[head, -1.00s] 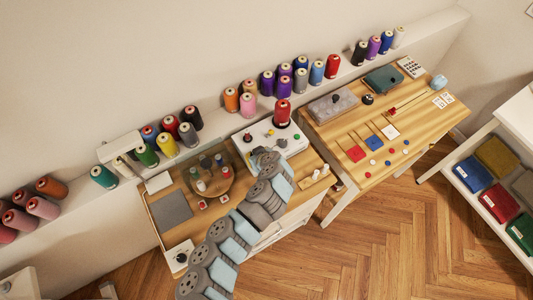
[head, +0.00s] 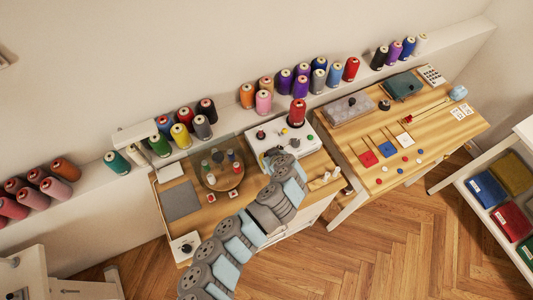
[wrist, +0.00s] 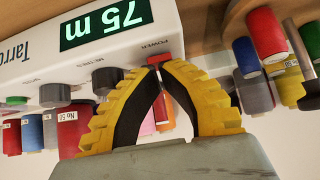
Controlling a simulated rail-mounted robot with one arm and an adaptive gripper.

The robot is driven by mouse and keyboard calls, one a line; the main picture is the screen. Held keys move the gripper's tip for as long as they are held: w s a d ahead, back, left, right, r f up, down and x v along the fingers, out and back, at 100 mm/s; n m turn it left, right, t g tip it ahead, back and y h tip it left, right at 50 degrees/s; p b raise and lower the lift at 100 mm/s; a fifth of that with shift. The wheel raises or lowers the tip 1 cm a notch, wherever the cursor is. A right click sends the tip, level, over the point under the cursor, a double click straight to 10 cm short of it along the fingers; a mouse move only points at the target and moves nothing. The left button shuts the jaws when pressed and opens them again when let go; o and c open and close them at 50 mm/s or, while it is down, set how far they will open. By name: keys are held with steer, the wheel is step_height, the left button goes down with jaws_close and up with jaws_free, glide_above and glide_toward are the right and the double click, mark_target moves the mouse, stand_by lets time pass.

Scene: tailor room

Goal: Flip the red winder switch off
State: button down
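The winder is a white box (head: 262,147) on the left desk, with a red thread cone (head: 297,113) on top. In the wrist view its white body (wrist: 185,18) fills the upper left, with a green "75 m" display (wrist: 107,22) upside down. A small red switch (wrist: 158,58) sits by the POWER label, right at my fingertips. My gripper (wrist: 160,72) has yellow-and-black fingers whose tips come together at the switch. They look shut, but whether they touch the switch is unclear. In the head view my arm hides the gripper and part of the winder.
Dark knobs (wrist: 55,95) line the winder beside the switch. Several thread cones (wrist: 265,35) show around it. A round wooden tray with small spools (head: 221,184) stands left of the winder. A grey mat (head: 180,201) lies farther left. The floor (head: 370,245) is clear.

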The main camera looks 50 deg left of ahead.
steer(key=shift+r, duration=0.1)
steer(key=r+p, duration=0.1)
steer(key=r, duration=0.1)
steer(key=r+p, duration=0.1)
steer(key=r, duration=0.1)
steer(key=shift+w+a+r+p, duration=0.1)
steer(key=shift+a+r+p, duration=0.1)
steer(key=shift+p, duration=0.1)
steer(key=shift+d+r+b, duration=0.1)
steer(key=shift+d+b, duration=0.05)
steer(key=shift+b, duration=0.15)
steer(key=b+v, duration=0.1)
steer(key=v, duration=0.8)
steer(key=shift+r, duration=0.2)
